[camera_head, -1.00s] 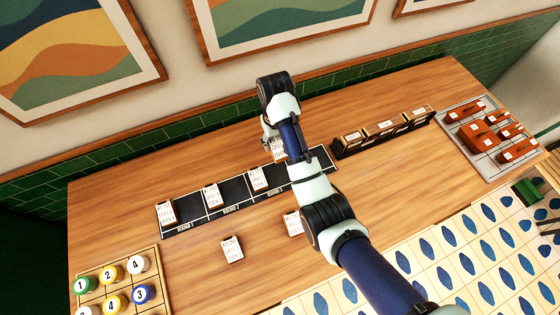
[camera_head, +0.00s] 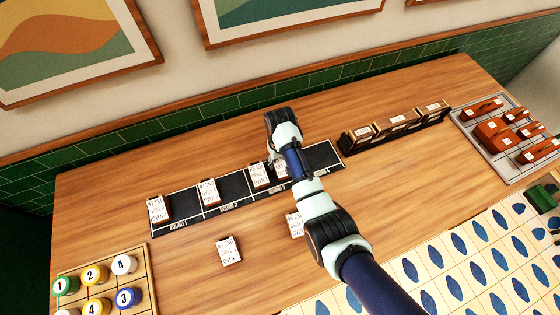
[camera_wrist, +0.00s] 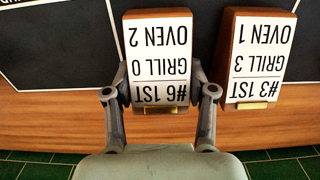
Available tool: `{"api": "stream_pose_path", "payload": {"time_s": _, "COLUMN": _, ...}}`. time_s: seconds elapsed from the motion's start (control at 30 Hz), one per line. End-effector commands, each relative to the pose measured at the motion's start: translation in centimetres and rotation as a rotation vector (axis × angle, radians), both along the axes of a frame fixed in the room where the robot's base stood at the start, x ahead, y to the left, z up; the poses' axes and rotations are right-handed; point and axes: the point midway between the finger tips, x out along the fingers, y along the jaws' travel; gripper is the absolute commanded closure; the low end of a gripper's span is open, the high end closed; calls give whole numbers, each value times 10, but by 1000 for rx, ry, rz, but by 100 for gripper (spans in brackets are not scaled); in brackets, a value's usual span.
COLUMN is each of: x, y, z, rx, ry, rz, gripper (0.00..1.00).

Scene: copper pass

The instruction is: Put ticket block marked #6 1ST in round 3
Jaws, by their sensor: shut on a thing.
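My gripper (camera_wrist: 160,100) is shut on the ticket block marked #6 1ST (camera_wrist: 158,55), a brown block with a white face reading GRILL 0, OVEN 2. In the head view the held block (camera_head: 281,169) is partly hidden by my arm. It is at the round 3 section of the black strip (camera_head: 235,188), beside another ticket block (camera_head: 259,175). In the wrist view that neighbour reads #3 1ST (camera_wrist: 259,60), with a small gap between them. I cannot tell whether the held block touches the strip.
Ticket blocks stand in round 1 (camera_head: 158,210) and round 2 (camera_head: 208,192). Two more lie on the table in front, one loose block (camera_head: 229,251) and another (camera_head: 295,225) beside my arm. The strip's right end (camera_head: 322,157) is bare. A dark rack (camera_head: 395,128) stands to the right.

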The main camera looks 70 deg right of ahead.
Motion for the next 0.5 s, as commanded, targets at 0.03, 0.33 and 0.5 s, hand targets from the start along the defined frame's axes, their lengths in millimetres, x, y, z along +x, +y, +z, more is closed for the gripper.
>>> {"api": "stream_pose_path", "payload": {"time_s": 0.03, "x": 0, "y": 0, "z": 1, "rx": -1, "ry": -1, "rz": 0, "gripper": 83}}
{"api": "stream_pose_path", "payload": {"time_s": 0.33, "x": 0, "y": 0, "z": -2, "rx": -1, "ry": -1, "rz": 0, "gripper": 36}}
{"api": "stream_pose_path", "payload": {"time_s": 0.5, "x": 0, "y": 0, "z": -2, "rx": -1, "ry": -1, "rz": 0, "gripper": 19}}
